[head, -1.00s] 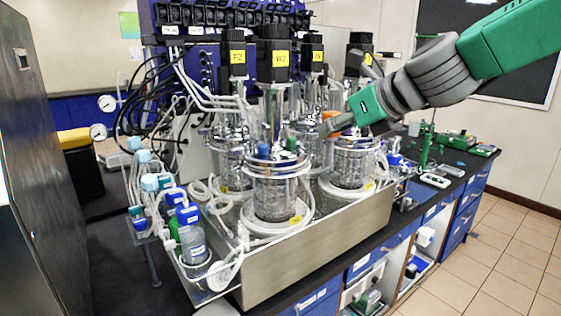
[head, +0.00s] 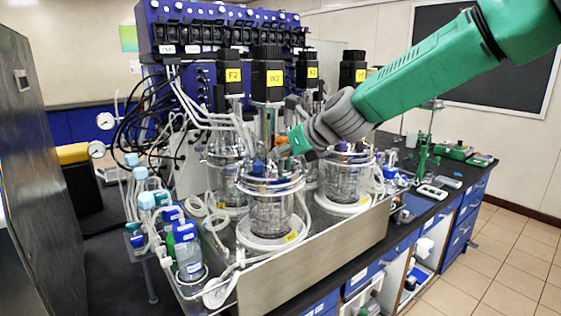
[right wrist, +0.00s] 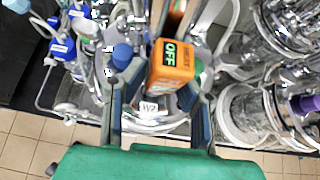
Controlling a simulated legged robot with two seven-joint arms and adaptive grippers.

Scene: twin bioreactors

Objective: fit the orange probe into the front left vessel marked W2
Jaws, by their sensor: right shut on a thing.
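The front vessel marked W2 (head: 270,214) is a clear glass jar with a metal lid, below a black motor with a yellow label (head: 273,78). My right gripper (head: 285,150) is over the right side of its lid. It is shut on the orange probe (right wrist: 172,65), whose orange block with OFF lettering lies between the fingers in the right wrist view (right wrist: 160,82). In the head view only a little orange (head: 281,140) shows beside the gripper. The probe's lower end is hidden, so I cannot tell whether it touches a port. My left gripper is out of view.
A blue cap (head: 258,168) stands on the W2 lid, close to the gripper. Other vessels stand behind and to the right (head: 345,180), with tubing between them. A metal tray wall (head: 310,265) runs along the front. Bottles with blue caps (head: 187,250) stand at left.

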